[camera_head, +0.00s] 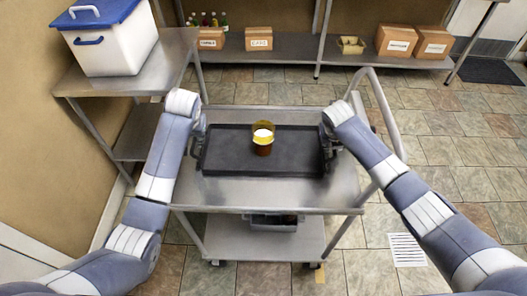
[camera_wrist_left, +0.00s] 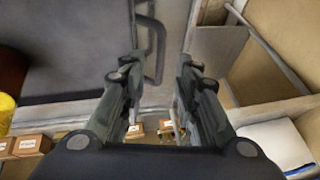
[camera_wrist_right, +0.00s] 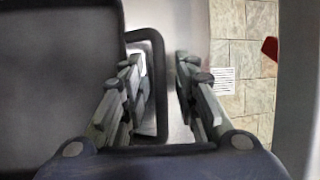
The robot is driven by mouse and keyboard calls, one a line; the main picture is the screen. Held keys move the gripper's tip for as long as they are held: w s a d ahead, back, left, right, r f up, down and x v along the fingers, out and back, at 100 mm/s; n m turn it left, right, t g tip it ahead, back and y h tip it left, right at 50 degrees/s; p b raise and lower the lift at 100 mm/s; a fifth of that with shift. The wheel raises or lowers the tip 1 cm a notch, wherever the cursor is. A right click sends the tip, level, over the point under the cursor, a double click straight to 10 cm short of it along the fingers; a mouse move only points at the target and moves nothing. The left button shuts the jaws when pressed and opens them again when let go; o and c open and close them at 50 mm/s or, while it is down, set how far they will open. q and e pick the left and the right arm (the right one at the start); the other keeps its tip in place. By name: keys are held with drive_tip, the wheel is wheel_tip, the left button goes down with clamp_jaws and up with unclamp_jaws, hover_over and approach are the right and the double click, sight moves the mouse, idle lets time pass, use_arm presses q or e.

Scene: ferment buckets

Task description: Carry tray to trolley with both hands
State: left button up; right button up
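The black tray (camera_head: 225,160) lies flat on the top shelf of the metal trolley (camera_head: 190,194). An amber cup (camera_head: 263,148) with a yellow rim and pale contents stands upright on it. My left gripper (camera_head: 199,128) is at the tray's left end, and my right gripper (camera_head: 327,138) at its right end. In the left wrist view the fingers (camera_wrist_left: 157,80) are spread, with a dark tray handle (camera_wrist_left: 158,50) near the left finger. In the right wrist view the fingers (camera_wrist_right: 158,80) are spread with the other handle (camera_wrist_right: 158,60) between them. Neither gripper closes on a handle.
A metal table (camera_head: 85,84) with a white, blue-lidded bucket (camera_head: 112,45) stands close at the left. A back shelf (camera_head: 285,50) holds labelled boxes and bottles. The trolley's push handle (camera_head: 385,105) rises at its right. Tiled floor (camera_head: 450,150) is open to the right.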

drive_tip(key=v, duration=1.2)
drive_tip(key=shift+a, duration=0.1)
